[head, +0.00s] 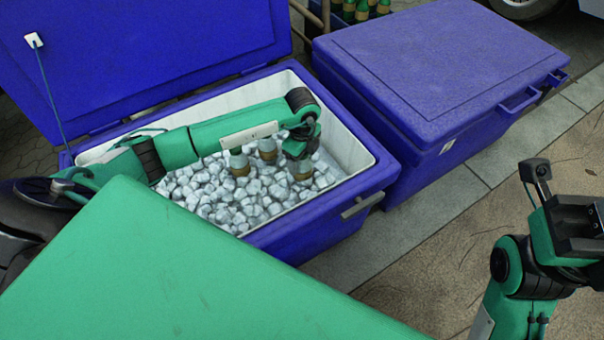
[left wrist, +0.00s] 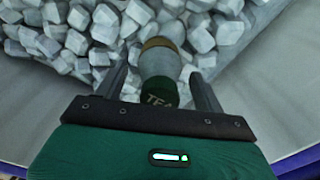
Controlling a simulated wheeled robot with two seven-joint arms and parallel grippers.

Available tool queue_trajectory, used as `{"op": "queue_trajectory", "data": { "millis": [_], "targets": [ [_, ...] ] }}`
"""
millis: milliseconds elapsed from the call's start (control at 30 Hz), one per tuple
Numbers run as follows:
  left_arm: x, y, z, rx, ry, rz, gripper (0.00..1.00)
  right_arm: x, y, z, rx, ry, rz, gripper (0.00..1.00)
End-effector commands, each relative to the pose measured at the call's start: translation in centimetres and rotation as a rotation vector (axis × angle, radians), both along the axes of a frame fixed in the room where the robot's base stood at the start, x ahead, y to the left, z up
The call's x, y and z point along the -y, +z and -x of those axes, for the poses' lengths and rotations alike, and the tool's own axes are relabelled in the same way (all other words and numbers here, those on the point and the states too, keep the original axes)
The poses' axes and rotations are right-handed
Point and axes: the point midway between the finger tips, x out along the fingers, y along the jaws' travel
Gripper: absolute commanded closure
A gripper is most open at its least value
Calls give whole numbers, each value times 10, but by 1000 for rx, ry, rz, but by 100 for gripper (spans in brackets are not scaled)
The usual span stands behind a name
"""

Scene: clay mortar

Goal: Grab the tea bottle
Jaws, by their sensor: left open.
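A tea bottle (left wrist: 160,70) with a dark green end lettered "TEA" and a brownish band lies among ice cubes in the left wrist view. My left gripper (left wrist: 158,80) is open, with one finger on each side of the bottle; whether they touch it I cannot tell. In the head view my left arm reaches into the open blue cooler (head: 377,165), with the gripper end (head: 302,140) low over the ice. Bottles show there at the left (head: 238,162), middle (head: 267,150) and right (head: 301,168), partly hidden by my arm. My right gripper (head: 572,215) is at the right edge, its jaws unclear.
White ice cubes (head: 210,190) fill the cooler floor. Its lid (head: 140,50) stands open behind. A closed blue cooler (head: 430,70) stands close on the right. A green panel (head: 170,270) covers the lower left of the head view. Pavement (head: 420,260) on the right looks clear.

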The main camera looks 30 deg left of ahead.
Motion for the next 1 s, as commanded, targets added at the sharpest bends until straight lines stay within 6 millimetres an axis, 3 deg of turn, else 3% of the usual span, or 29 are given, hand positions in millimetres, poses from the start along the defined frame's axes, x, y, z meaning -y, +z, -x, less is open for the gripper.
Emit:
{"op": "queue_trajectory", "data": {
  "millis": [200, 567, 1000],
  "targets": [
    [0, 0, 0, 0, 0, 0, 30, 0, 0, 0, -1, 1, 0, 64],
    [0, 0, 0, -1, 0, 0, 100, 0, 0, 0, 0, 0, 0, 64],
    [0, 12, 0, 1, 0, 0, 100, 2, 5, 2, 7, -2, -5, 64]
  ]
}}
